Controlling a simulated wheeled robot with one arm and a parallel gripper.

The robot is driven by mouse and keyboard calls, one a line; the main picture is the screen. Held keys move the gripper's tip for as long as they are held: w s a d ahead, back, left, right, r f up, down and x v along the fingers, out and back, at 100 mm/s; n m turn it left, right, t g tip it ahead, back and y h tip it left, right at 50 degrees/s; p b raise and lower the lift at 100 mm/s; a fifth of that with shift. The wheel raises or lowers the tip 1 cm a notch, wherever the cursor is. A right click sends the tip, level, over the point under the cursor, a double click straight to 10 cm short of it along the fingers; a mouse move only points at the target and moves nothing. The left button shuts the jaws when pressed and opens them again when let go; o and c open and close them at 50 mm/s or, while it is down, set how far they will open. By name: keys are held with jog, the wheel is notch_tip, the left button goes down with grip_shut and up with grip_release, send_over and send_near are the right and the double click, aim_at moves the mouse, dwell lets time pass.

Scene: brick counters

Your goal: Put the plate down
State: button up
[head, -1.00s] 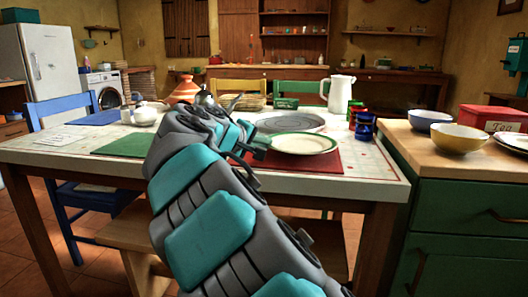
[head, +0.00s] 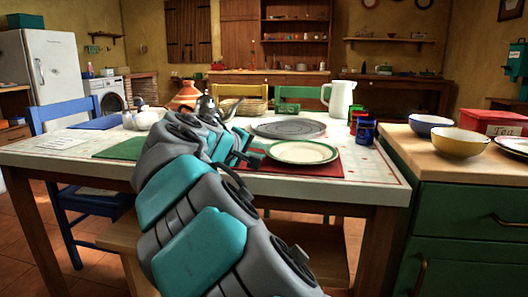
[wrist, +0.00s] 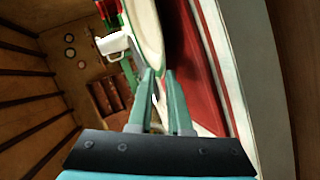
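The plate (head: 302,152), white with a green rim, is over the red placemat (head: 318,170) at the near right of the table. My gripper (head: 255,155) is at the plate's left edge in the head view. In the wrist view, my fingers (wrist: 160,75) are on either side of the plate's rim (wrist: 150,40), which shows nearly edge-on. A dark shadowed strip lies between the plate and the red placemat (wrist: 190,65). The plate looks roughly level and just above the mat; whether its underside touches is hidden.
A grey plate (head: 288,128) lies just behind. A white jug (head: 338,97) and blue cups (head: 364,131) stand at the back right. Bowls (head: 460,142) stand on the right counter.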

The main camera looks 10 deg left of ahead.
jog(key=v, duration=1)
